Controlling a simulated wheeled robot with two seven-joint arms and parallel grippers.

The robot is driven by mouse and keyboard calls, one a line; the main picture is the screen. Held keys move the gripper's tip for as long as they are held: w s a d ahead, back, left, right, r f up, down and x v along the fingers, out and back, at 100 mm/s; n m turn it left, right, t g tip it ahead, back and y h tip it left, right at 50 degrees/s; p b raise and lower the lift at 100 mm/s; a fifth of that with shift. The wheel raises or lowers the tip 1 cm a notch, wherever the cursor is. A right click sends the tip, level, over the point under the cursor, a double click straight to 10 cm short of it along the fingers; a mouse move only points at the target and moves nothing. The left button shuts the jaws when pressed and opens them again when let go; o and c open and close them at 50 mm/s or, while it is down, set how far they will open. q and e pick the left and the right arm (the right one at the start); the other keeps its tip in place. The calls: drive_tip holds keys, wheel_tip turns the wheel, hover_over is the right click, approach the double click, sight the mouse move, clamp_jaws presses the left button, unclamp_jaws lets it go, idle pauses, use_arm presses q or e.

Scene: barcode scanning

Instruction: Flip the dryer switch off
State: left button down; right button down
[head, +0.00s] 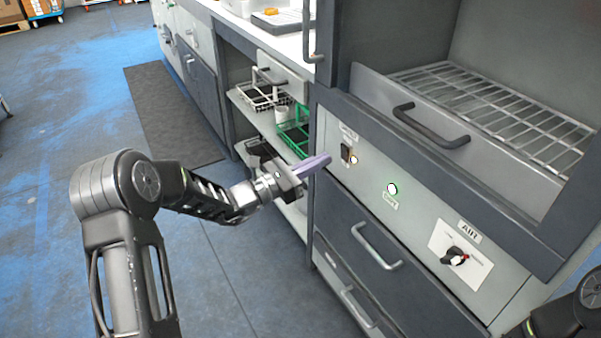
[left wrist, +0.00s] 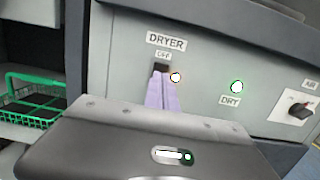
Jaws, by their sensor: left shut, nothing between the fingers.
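The dryer switch (head: 346,154) is a small dark rocker on the light grey panel, under a label. In the left wrist view the switch (left wrist: 161,69) sits below the words "DRYER" and "OFF", with a lit orange-white lamp (left wrist: 175,77) at its right. My left gripper (head: 325,160) is shut and empty, its lilac fingers pointing at the panel. In the left wrist view the fingertips (left wrist: 162,80) overlap the lower part of the switch; I cannot tell whether they touch it. My right gripper is not in view; part of my right arm shows at the lower right.
A green-lit "DRY" lamp (head: 392,189) and a black "AIR" knob (head: 454,256) are to the right on the panel. A drawer handle (head: 430,126) projects above. A green basket (head: 294,131) stands on the shelf at left. Open floor lies left.

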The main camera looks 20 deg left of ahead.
sight(343, 150)
use_arm(q)
drive_tip(key=shift+x, duration=1.95)
